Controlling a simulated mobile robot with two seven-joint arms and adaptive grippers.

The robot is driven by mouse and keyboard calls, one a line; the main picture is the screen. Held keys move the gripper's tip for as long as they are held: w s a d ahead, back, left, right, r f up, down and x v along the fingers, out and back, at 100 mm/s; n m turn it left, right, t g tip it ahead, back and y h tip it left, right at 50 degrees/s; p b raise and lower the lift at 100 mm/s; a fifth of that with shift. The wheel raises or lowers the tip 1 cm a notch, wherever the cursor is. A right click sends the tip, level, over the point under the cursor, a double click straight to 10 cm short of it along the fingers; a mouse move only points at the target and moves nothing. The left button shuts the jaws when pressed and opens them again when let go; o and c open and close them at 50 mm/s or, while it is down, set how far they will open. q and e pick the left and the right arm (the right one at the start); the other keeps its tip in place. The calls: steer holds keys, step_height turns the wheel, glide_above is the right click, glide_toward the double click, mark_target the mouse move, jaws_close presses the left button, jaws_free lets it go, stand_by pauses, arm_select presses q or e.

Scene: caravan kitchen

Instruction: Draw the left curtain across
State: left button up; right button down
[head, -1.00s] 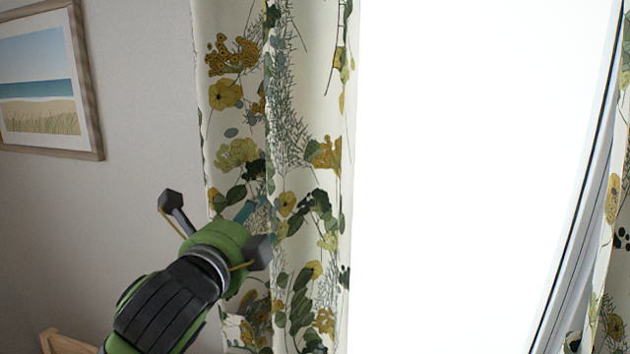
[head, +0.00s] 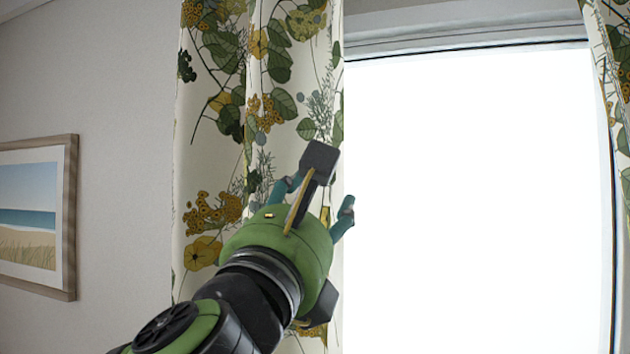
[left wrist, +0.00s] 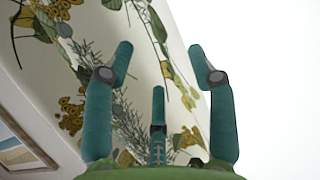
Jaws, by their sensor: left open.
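The left curtain (head: 205,150), cream with green leaves and yellow flowers, hangs in folds at the left side of the bright window. My left gripper (head: 315,200) is open, its teal fingers pointing up at the curtain's right edge. In the head view one finger overlaps the curtain and another shows against the window. In the left wrist view the spread fingers (left wrist: 160,70) stand before the curtain (left wrist: 105,35), whose edge runs up between them. I cannot tell whether any finger touches the cloth. My right gripper is not in view.
The right curtain (head: 612,60) hangs at the right edge of the head view. The window (head: 480,200) lies bare between the curtains, under a pale frame (head: 470,35). A framed beach picture (head: 72,220) hangs on the wall to the left.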

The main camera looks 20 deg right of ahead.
arm_select(q)
steer(key=shift+p+x, duration=0.45)
steer(key=shift+x, duration=0.7)
steer(key=shift+w+d, duration=0.1)
steer(key=shift+d, duration=0.15)
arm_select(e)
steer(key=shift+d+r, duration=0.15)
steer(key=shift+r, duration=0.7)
arm_select(q)
steer(key=shift+a, duration=0.1)
jaws_close()
steer(key=shift+a, duration=0.1)
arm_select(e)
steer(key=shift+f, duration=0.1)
